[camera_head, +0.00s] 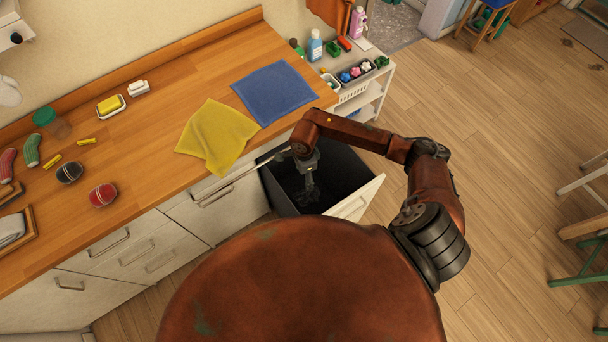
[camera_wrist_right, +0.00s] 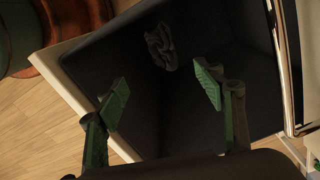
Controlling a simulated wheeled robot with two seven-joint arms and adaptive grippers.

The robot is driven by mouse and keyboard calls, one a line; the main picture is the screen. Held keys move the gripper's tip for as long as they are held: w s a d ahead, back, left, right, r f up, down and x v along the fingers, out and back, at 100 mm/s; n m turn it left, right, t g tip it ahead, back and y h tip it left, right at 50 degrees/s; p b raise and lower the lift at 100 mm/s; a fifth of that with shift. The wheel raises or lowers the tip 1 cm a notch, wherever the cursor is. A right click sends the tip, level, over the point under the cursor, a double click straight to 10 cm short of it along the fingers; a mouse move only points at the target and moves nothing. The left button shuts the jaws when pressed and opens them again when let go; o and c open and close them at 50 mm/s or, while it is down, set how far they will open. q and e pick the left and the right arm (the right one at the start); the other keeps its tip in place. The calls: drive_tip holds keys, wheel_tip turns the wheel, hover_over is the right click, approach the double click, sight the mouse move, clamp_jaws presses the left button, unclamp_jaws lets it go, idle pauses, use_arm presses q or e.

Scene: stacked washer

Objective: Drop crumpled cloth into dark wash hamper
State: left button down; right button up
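The dark hamper (camera_head: 345,172) is a deep dark bin in a pulled-out cabinet drawer below the counter. A crumpled dark grey cloth (camera_wrist_right: 161,46) lies inside the hamper in the right wrist view, apart from my fingers. My right gripper (camera_head: 309,182) reaches down over the hamper's opening. In the right wrist view my right gripper (camera_wrist_right: 162,92) has its two green-padded fingers spread with nothing between them. The cloth is hard to tell from the dark gripper in the head view. My left gripper is not in view.
The wooden counter (camera_head: 160,135) holds a yellow cloth (camera_head: 217,136), a blue cloth (camera_head: 273,92), yellow soap (camera_head: 110,104) and several small items. A white shelf cart (camera_head: 381,88) with bottles stands beyond the hamper. The floor (camera_head: 505,150) at right is mostly clear.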

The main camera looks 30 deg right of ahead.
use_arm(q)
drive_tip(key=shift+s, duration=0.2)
use_arm(e)
drive_tip(key=shift+o, duration=0.4)
wheel_tip(320, 180, up, 12)
idle(0.8)
